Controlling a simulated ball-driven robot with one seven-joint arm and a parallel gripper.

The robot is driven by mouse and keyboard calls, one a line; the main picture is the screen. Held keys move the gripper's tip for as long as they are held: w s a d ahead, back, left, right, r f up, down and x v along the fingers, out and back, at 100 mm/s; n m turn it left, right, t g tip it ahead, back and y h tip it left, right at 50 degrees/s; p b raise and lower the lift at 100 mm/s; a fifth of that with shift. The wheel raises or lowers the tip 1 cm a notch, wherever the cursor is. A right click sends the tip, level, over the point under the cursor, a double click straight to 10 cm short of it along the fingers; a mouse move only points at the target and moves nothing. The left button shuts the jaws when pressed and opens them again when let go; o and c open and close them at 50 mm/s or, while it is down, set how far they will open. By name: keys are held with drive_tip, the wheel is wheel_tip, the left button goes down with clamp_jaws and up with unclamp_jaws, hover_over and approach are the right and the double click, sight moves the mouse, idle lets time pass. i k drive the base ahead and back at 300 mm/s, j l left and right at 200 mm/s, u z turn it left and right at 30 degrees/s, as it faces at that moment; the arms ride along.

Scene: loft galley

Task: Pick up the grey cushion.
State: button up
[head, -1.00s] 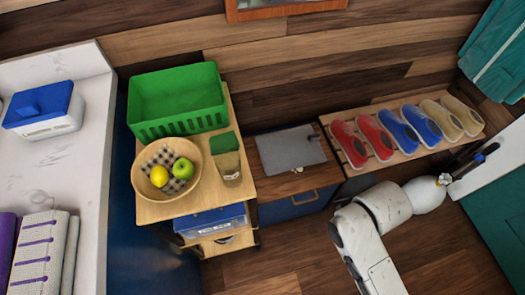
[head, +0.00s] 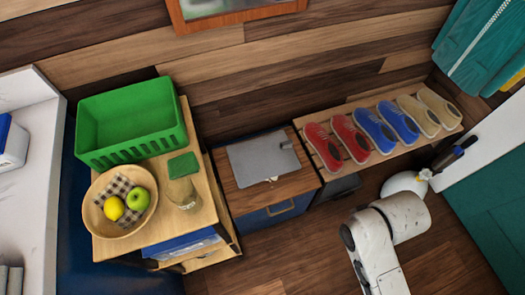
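I cannot make out a clear grey cushion. A flat grey rectangular thing (head: 262,158) lies on top of a low wooden cabinet (head: 290,185) in the middle of the head view, with a small grey piece at its right end. It looks thin, and I cannot tell if it is soft. My gripper (head: 456,152) is at the right of the view, dark and small, well apart from the grey thing. I cannot tell if its fingers are open or shut.
A wooden trolley (head: 205,205) left of the cabinet carries a green basket (head: 130,120), a fruit bowl (head: 100,225) and a glass jar (head: 182,192). A shoe rack (head: 375,165) stands right of the cabinet. A white counter (head: 30,200) is at the left edge. Wooden floor (head: 300,260) lies clear in front.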

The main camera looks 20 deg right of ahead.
sight(257, 160)
drive_tip(key=i+j+z, duration=0.1)
drive_tip(key=i+j, duration=0.65)
drive_tip(key=i, duration=0.15)
